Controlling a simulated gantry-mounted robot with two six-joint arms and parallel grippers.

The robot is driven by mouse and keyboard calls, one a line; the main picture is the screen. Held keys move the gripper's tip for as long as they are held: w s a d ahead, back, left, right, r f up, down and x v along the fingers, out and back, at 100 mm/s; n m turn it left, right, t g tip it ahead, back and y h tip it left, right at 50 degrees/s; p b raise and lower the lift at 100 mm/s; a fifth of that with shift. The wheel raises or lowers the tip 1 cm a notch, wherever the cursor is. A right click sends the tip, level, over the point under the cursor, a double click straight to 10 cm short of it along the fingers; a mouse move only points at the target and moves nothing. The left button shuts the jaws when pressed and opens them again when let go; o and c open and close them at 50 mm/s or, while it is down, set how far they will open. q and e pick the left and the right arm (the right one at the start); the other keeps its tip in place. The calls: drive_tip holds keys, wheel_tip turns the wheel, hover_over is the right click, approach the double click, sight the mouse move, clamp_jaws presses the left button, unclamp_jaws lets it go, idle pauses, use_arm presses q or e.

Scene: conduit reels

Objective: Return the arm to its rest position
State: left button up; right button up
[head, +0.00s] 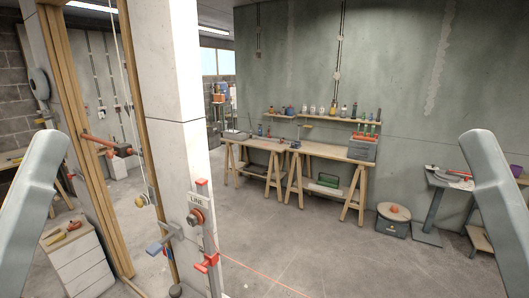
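Two pale grey arm links of mine show in the head view, one at the left edge and one at the right edge. Both grippers are out of the picture, so I cannot see whether they hold anything. No part of either arm touches anything that I can see.
A white pillar (172,110) with a red-handled "LINE" device (197,216) stands at left centre, close in front. A wooden workbench (333,153) with tools stands along the back wall. The middle floor (290,245) is clear.

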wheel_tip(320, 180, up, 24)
drive_tip(key=p, duration=2)
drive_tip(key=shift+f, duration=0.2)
